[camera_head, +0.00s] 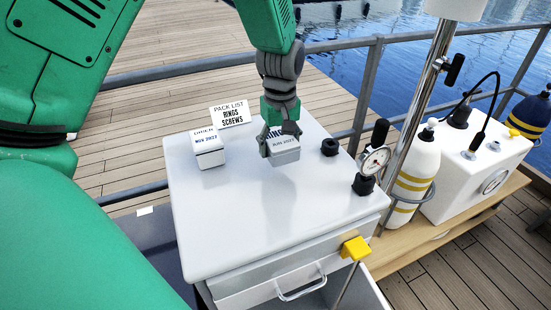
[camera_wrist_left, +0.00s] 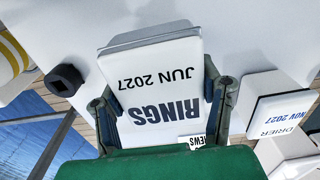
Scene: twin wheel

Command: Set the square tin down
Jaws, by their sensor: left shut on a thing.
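My left gripper (camera_head: 279,143) reaches down from the top of the head view and is shut on a white square tin (camera_head: 286,155). In the left wrist view, the tin (camera_wrist_left: 165,85) sits between the two fingers with its label, RINGS JUN 2027, upside down in the picture. The tin is over the middle of the white cabinet top (camera_head: 240,235), with a soft shadow below it. It looks slightly above the surface; I cannot tell the exact gap. My right gripper is not in view.
A second white tin labelled DRIER, NOV 2027 (camera_head: 208,152) stands to the left. A PACK LIST card (camera_head: 230,114) is behind. A black knob-like part (camera_head: 329,147) and a gauge (camera_head: 374,161) stand to the right. The front of the cabinet top is clear.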

